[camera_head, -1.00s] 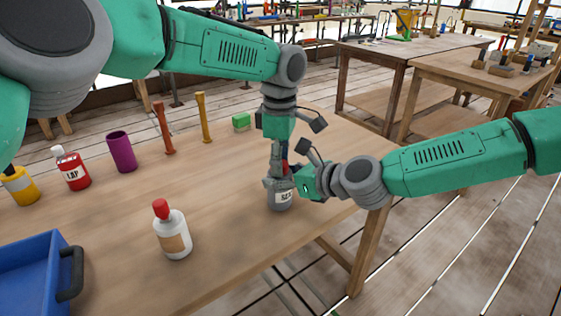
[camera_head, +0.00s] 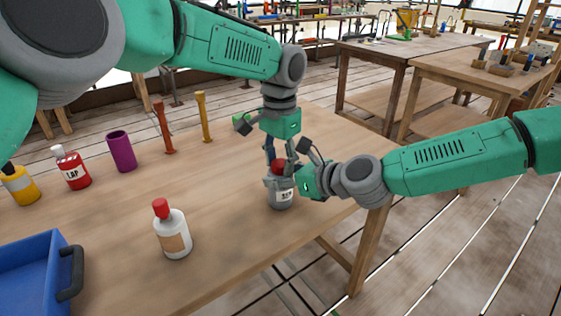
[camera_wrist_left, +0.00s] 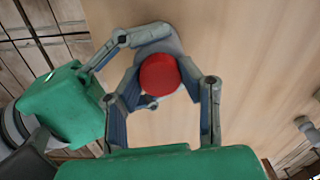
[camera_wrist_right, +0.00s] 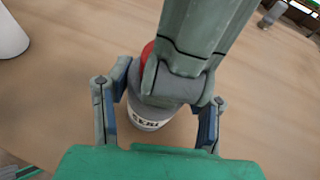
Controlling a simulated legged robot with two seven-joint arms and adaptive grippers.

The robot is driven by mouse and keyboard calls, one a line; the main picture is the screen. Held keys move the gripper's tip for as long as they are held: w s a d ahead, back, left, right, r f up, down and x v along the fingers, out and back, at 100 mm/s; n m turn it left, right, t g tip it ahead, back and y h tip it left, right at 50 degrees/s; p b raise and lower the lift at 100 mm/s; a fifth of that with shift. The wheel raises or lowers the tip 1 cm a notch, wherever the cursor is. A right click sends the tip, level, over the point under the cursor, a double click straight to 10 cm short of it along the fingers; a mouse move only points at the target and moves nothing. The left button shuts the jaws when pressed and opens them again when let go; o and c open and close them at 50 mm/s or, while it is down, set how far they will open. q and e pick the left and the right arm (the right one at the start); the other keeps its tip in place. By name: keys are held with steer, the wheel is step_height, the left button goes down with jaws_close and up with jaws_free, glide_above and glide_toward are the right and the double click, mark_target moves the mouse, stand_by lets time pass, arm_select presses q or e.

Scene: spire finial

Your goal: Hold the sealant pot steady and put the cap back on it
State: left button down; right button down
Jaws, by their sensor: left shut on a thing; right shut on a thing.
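The grey sealant pot (camera_head: 281,197), with a white label, stands upright on the wooden table. My right gripper (camera_head: 288,184) is shut on it from the right; the pot also shows between its fingers in the right wrist view (camera_wrist_right: 150,114). The red cap (camera_head: 278,164) is at the top of the pot. My left gripper (camera_wrist_left: 160,82) comes from above and is shut on the cap (camera_wrist_left: 160,74), over the pot (camera_wrist_left: 157,46). In the right wrist view a left finger hides most of the cap, so I cannot tell whether it is fully seated.
A white bottle with a red top (camera_head: 172,232) stands left of the pot. A blue tray (camera_head: 35,275), yellow bottle (camera_head: 20,186), red bottle (camera_head: 72,168) and purple cup (camera_head: 121,152) are farther left. Two slim posts (camera_head: 203,118) stand behind. The table's right edge is close to the pot.

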arm_select(q)
steer(key=m, duration=0.6)
steer(key=shift+w+r+m, duration=0.1)
steer(key=shift+w+m, duration=0.15)
steer(key=shift+m, duration=0.05)
arm_select(e)
steer(key=shift+s+a+f+g, duration=0.1)
steer(key=shift+s+a+g, duration=0.2)
steer(key=shift+s, duration=0.05)
arm_select(q)
steer(key=m, duration=0.6)
steer(key=c, duration=1.1)
jaws_free()
steer(key=shift+d, duration=0.1)
steer(key=shift+s, duration=0.15)
arm_select(e)
steer(key=shift+w+d, duration=0.1)
arm_select(q)
steer(key=shift+s+r, duration=0.1)
steer(key=shift+r, duration=2.1)
arm_select(e)
steer(key=shift+w+d, duration=0.1)
